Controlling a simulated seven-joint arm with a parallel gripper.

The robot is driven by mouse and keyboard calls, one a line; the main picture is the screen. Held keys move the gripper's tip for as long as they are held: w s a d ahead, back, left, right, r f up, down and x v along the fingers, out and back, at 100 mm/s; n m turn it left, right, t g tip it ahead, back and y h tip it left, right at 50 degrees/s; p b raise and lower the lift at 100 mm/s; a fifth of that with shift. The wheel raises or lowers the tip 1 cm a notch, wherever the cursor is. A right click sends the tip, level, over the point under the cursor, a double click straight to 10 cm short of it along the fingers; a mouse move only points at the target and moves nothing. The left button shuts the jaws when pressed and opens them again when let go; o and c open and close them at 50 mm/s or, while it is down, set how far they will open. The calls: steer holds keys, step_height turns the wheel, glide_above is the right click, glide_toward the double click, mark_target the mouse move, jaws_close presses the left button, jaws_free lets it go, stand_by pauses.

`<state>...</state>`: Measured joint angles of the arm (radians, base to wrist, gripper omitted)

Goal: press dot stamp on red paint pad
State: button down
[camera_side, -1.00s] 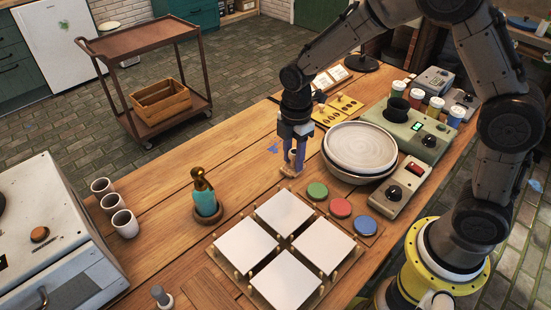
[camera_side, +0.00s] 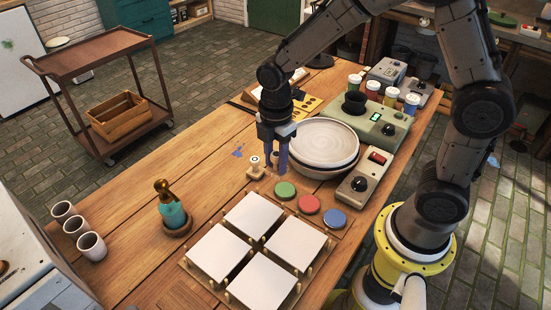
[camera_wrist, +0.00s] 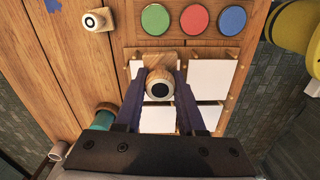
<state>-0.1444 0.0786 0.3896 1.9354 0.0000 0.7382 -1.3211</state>
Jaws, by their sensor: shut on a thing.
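My gripper (camera_side: 276,170) is shut on the dot stamp (camera_wrist: 158,82), which has a wooden base and a round pale knob with a black dot. In the wrist view the stamp sits between the two blue-grey fingers (camera_wrist: 160,88). In the side view the fingers point down near the green pad, and the held stamp is largely hidden by them. The red paint pad (camera_side: 308,204) lies between the green pad (camera_side: 285,189) and the blue pad (camera_side: 335,219). The red pad also shows at the top of the wrist view (camera_wrist: 194,19), apart from the stamp.
A second stamp with a ring mark (camera_side: 255,166) stands on the table left of my gripper. Stacked plates (camera_side: 325,140) stand close on the right. White tiles (camera_side: 253,215) lie in a pegged frame in front. A teal bottle (camera_side: 173,215) stands to the left.

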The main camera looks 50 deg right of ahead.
steer(key=c, duration=1.2)
jaws_free()
steer(key=c, duration=2)
jaws_free()
steer(key=shift+f, duration=0.4)
steer(key=c, duration=1.6)
jaws_free()
steer(key=shift+s+d+f, duration=0.85)
steer(key=shift+s+f, duration=0.3)
steer(key=shift+f, duration=0.45)
steer(key=shift+s+d+f, duration=0.85)
steer(key=shift+s+f, duration=0.35)
steer(key=shift+f, duration=0.4)
steer(key=shift+s+d+f, duration=0.85)
steer(key=shift+s+f, duration=0.3)
steer(key=shift+f, duration=0.45)
steer(key=c, duration=1.6)
jaws_free()
steer(key=shift+f, duration=0.6)
steer(key=c, duration=1.6)
jaws_free()
steer(key=c, duration=1.6)
jaws_free()
steer(key=shift+r, duration=3.6)
steer(key=c, duration=1.6)
jaws_free()
